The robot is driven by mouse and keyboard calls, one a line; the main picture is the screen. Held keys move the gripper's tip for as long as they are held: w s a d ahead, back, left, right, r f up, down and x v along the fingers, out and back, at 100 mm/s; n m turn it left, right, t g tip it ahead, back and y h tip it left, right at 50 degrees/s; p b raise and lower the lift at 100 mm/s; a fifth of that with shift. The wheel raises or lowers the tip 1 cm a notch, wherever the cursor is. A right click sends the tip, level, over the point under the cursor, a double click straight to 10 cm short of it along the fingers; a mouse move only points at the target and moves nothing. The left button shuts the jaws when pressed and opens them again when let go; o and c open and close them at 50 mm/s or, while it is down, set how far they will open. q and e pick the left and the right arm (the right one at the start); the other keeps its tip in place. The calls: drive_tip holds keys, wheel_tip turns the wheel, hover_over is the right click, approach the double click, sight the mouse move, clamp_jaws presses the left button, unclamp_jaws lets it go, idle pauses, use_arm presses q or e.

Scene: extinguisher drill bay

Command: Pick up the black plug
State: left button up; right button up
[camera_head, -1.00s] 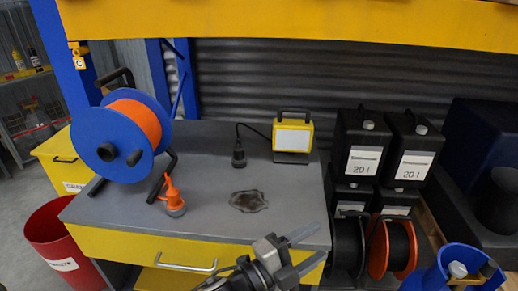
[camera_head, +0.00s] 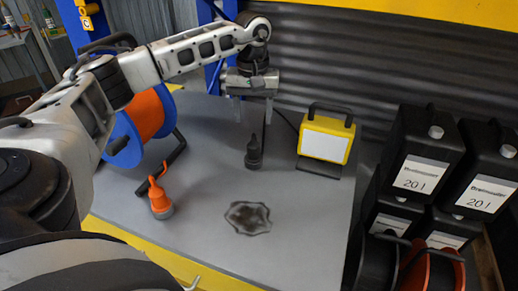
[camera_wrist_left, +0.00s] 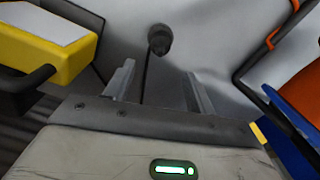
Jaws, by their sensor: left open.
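The black plug (camera_head: 253,153) stands on the grey worktop (camera_head: 205,225), its cable running up behind it toward the work lamp. My left gripper (camera_head: 252,112) is open and empty, pointing down above and behind the plug. In the left wrist view, the plug (camera_wrist_left: 159,40) shows beyond the tips of the two spread fingers (camera_wrist_left: 159,70), apart from them, with the cable passing between the fingers. My right gripper is not in view.
A yellow work lamp (camera_head: 326,140) stands right of the plug. An orange connector (camera_head: 160,200) and a blue reel with orange cable (camera_head: 150,113) are to the left. A dark stain (camera_head: 248,217) lies in front. Black canisters (camera_head: 425,160) stand right of the worktop.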

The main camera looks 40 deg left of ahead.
sight(253, 144)
use_arm(q)
wheel_tip(253, 144, down, 5)
drive_tip(key=shift+s, duration=0.15)
drive_tip(key=shift+s+d+f+p, duration=0.15)
drive_tip(key=shift+f+p, duration=0.1)
drive_tip(key=shift+f, duration=1.1)
drive_tip(key=shift+s+d+f+p, duration=0.1)
drive_tip(key=shift+d+f+p, duration=0.1)
drive_tip(key=shift+f, duration=1.1)
drive_tip(key=shift+a, duration=0.1)
drive_tip(key=c, duration=1)
